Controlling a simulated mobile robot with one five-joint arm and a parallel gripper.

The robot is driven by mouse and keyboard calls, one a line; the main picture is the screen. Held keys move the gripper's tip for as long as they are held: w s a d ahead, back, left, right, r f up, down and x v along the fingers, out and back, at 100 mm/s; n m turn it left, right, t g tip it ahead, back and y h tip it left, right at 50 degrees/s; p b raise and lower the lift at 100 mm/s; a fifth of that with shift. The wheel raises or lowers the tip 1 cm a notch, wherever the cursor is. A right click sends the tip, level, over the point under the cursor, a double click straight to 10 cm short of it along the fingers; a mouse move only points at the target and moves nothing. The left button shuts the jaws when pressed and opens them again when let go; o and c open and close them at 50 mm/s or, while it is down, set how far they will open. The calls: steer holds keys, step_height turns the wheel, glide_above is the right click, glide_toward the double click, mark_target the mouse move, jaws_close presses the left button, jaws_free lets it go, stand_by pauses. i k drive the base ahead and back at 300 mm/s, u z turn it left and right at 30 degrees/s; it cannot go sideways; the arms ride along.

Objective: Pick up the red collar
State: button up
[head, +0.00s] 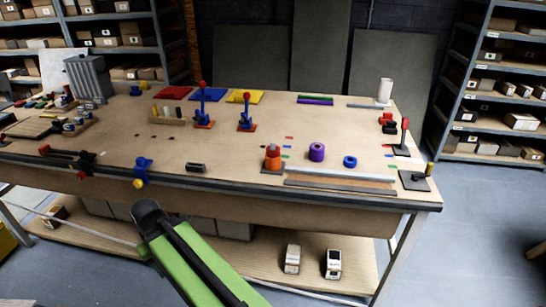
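A small orange-red collar-like piece (273,162) stands on a dark base plate near the front edge of the workbench, right of centre. Its top looks darker red or greyish, and I cannot tell whether a second piece or a post is there. It is the closest match to the red collar. A purple collar (316,152) stands to its right, and a smaller blue collar (350,162) is further right. My gripper (148,212) is at the end of my green arm, in front of the bench at lower left, well apart from the collars. Its fingers cannot be made out.
A grey rail strip (340,183) runs along the front right bench edge. Toggle clamps with red knobs (203,105) stand further back. A blue clamp (142,170) sits on the front edge near my gripper. The bench middle (225,145) is mostly clear.

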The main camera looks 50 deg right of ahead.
mark_target(271, 155)
steer(key=z, duration=0.1)
steer(key=i, duration=0.95)
steer(key=u, duration=0.05)
